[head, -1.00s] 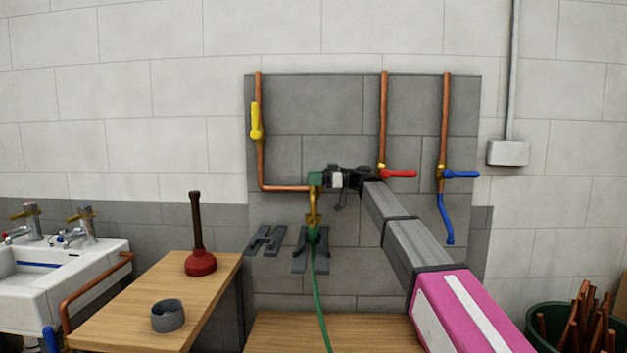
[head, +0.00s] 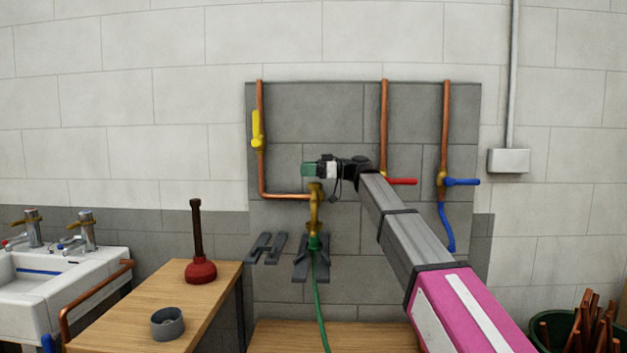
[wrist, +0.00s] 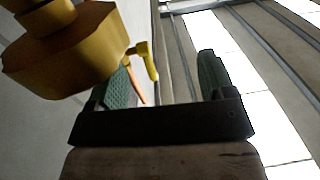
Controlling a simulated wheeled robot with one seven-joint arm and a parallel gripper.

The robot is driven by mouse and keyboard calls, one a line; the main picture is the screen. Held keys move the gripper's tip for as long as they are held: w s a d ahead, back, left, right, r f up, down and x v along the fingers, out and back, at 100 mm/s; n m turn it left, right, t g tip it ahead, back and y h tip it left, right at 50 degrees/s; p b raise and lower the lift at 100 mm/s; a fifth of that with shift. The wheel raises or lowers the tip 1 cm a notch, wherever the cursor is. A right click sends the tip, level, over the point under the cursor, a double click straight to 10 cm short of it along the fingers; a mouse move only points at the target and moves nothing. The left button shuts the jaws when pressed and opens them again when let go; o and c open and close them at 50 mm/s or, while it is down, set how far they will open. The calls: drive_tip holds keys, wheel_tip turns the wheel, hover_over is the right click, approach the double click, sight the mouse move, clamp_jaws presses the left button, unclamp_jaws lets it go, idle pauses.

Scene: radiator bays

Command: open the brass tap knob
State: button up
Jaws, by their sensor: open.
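The brass tap (head: 315,212) hangs from the end of a copper pipe on the grey wall panel, with a green hose on its outlet. Its knob (head: 315,188) shows at the top of the tap, just below my gripper (head: 309,169). In the wrist view a large, faceted brass piece (wrist: 65,50), probably the knob, fills the upper left. It partly covers the left green finger. My gripper (wrist: 166,68) is open, its green fingers well apart, with no part of the tap held between them. I cannot tell whether the left finger touches the brass.
A yellow lever (head: 257,130) sits on the left pipe, a red lever (head: 402,181) and a blue lever (head: 462,182) on the right pipes. The green hose (head: 320,290) hangs below the tap. A plunger (head: 200,268) and grey ring (head: 167,323) stand on the left bench.

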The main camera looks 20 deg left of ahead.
drive_tip(key=s+a+r, duration=0.2)
drive_tip(key=s+r, duration=0.2)
drive_tip(key=s, duration=0.3)
drive_tip(key=shift+s+a+r, duration=0.25)
drive_tip(key=shift+a+r, duration=0.1)
